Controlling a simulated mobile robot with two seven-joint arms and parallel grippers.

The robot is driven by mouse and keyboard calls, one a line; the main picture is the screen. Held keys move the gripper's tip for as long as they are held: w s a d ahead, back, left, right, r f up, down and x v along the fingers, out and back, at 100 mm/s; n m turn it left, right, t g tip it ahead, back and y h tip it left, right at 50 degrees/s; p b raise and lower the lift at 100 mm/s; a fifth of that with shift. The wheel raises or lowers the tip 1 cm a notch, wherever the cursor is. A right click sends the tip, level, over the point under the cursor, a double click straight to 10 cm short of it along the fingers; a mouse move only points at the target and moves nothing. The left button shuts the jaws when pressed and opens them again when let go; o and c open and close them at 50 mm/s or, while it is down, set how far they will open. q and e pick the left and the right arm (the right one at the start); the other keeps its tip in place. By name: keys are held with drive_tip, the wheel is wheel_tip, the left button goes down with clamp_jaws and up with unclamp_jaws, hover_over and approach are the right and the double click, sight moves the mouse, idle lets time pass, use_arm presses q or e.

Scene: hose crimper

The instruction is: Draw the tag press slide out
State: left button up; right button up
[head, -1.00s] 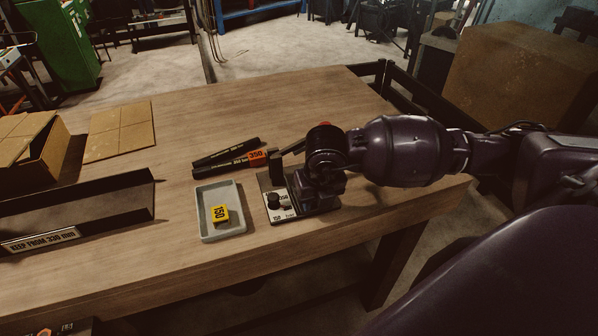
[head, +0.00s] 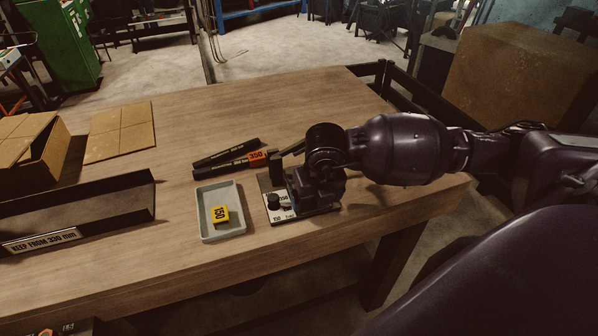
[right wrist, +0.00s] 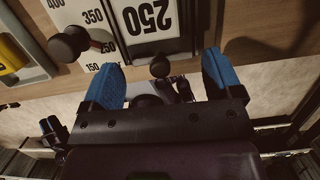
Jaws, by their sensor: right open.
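The tag press (head: 278,213) stands near the front edge of the table, with a white number plate and a black dial knob (head: 273,201). In the right wrist view the dial knob (right wrist: 70,42) sits at the upper left, beside a slide with a white "250" face (right wrist: 147,20). A small round knob (right wrist: 160,66) shows at the slide's near end. My right gripper (right wrist: 165,78) is open, with one blue fingertip on each side of this small knob; contact cannot be told. In the head view my right gripper (head: 299,186) hides much of the press. My left gripper is not in view.
A grey tray (head: 239,211) with a yellow "150" tag (head: 220,214) lies left of the press. Black tubes, one with an orange "350" tag (head: 257,158), lie behind it. A long dark bin (head: 120,205) and cardboard box (head: 42,160) stand left.

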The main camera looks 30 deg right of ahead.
drive_tip(key=shift+r+p, duration=0.7)
drive_tip(key=shift+r, duration=0.6)
drive_tip(key=shift+r+p, duration=0.6)
drive_tip(key=shift+r, duration=0.55)
drive_tip(key=shift+r+p, duration=0.85)
drive_tip(key=shift+r, duration=0.9)
